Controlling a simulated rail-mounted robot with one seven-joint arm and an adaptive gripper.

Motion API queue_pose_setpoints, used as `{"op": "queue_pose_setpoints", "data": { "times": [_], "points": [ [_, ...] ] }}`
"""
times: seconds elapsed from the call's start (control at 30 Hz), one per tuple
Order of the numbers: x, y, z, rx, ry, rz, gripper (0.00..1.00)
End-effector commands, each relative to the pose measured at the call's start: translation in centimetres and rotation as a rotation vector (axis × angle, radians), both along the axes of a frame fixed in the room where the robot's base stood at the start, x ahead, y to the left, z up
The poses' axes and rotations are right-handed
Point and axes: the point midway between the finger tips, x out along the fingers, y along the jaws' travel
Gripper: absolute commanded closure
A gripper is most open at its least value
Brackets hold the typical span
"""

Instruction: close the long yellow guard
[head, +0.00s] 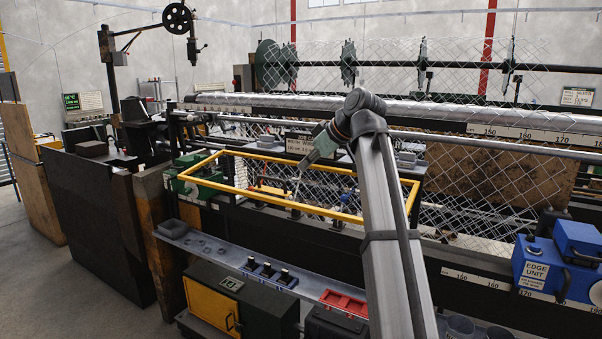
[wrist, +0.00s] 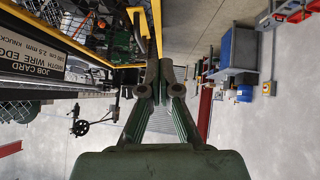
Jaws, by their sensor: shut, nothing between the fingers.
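The long yellow guard (head: 197,163) is a thin rectangular frame in the middle of the head view, spanning the machine front at a slant. My arm crosses in front of its right part. My gripper (head: 301,166) points down and left, with its tips appearing inside the frame's outline; I cannot tell their height or whether they touch it. In the wrist view my gripper (wrist: 164,64) is shut and empty. A yellow bar (wrist: 158,25), apparently of the guard, runs just beyond the fingertips.
A job card (head: 299,146) stands behind the guard. A grey shelf (head: 222,258) with small parts runs below it. A blue edge unit (head: 574,255) sits at the right. Chain-link mesh (head: 500,185) hangs behind my arm. Open floor lies at the lower left.

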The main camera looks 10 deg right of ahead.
Motion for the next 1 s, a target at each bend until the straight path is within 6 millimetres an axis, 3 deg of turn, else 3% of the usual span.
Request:
{"op": "queue_pose_setpoints", "data": {
  "times": [0.53, 0.73, 1.0],
  "points": [
    [5.3, 4.4, -6.7, 0.0, 0.002, 0.002, 1.0],
    [5.4, 3.9, -9.3, 0.001, 0.002, -0.001, 1.0],
    [5.6, 3.7, -10.6, 0.001, 0.001, 0.0, 1.0]
  ]
}}
